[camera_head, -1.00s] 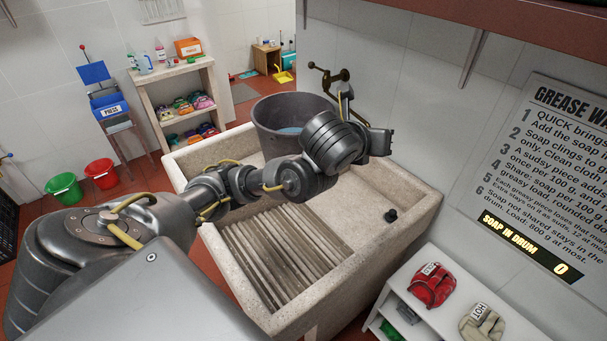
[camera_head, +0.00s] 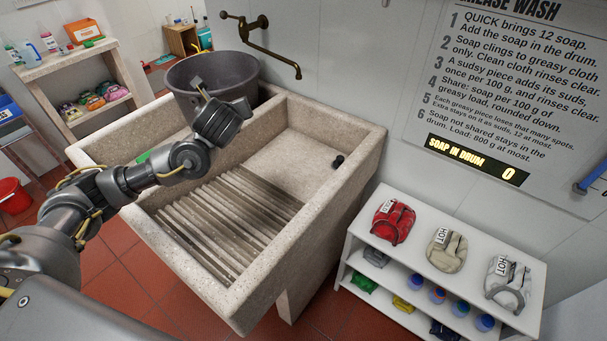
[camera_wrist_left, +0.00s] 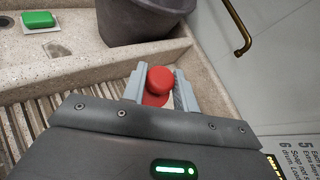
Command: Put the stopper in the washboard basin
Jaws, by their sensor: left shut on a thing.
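The stone washboard basin (camera_head: 312,158) has a ribbed washboard part (camera_head: 222,218) in front and a smooth, empty-looking hollow behind it on the right. My left gripper (camera_wrist_left: 160,70) is shut on a red round stopper (camera_wrist_left: 159,82) with a knob on top, seen in the left wrist view. The ribs and stone rim show behind it there. In the head view my left wrist is above the far left part of the basin, in front of the bucket, and hides the stopper. My right gripper is not in view.
A dark grey bucket (camera_head: 214,74) stands at the basin's back, near a brass tap (camera_head: 268,45).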

